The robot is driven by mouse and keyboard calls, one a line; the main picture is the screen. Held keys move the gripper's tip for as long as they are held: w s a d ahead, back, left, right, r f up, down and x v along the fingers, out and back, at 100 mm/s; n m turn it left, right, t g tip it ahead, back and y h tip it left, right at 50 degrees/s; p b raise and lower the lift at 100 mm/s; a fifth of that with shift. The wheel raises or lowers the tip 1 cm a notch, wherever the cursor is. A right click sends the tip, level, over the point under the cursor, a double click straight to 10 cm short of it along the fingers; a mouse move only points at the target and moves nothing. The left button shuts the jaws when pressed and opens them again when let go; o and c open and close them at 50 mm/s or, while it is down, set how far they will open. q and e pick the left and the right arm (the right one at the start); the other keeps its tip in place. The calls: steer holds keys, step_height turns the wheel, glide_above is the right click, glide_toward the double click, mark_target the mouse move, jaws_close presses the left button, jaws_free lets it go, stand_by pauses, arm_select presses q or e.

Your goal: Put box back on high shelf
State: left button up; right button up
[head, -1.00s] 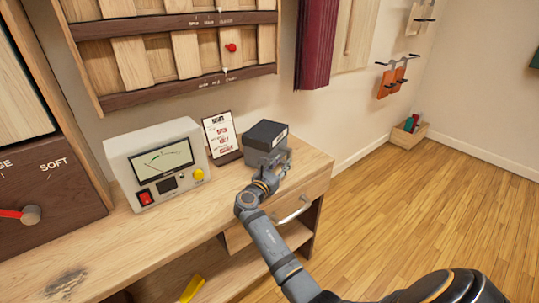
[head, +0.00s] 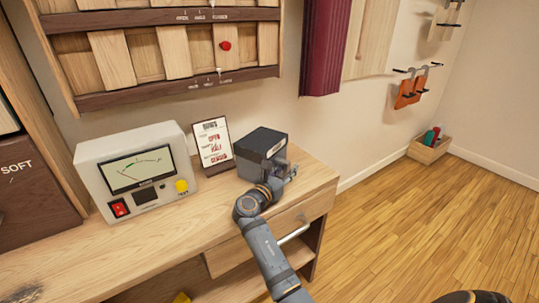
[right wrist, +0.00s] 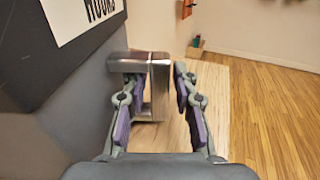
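A dark grey box (head: 262,143) with a white label stands on the right end of the wooden bench (head: 225,215). Its label reads "HOOKS" in the right wrist view, where the box (right wrist: 62,75) fills the left side. A metal handle (right wrist: 157,85) sticks out from the box. My right gripper (head: 287,169) is at the box's right side. In the right wrist view my right gripper (right wrist: 160,95) has its fingers apart, with the handle between or just beyond them, and a gap shows at the right finger. My left gripper is not in view. I cannot make out a high shelf.
A printed card (head: 212,145) stands close left of the box, then a meter (head: 138,170). A drawer handle (head: 293,233) juts from the bench front. Floor to the right is clear, with a small crate (head: 428,150) by the wall.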

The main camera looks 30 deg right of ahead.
steer(key=shift+r, duration=0.1)
jaws_close()
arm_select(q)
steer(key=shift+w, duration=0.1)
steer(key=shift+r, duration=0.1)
arm_select(e)
steer(key=shift+r, duration=0.1)
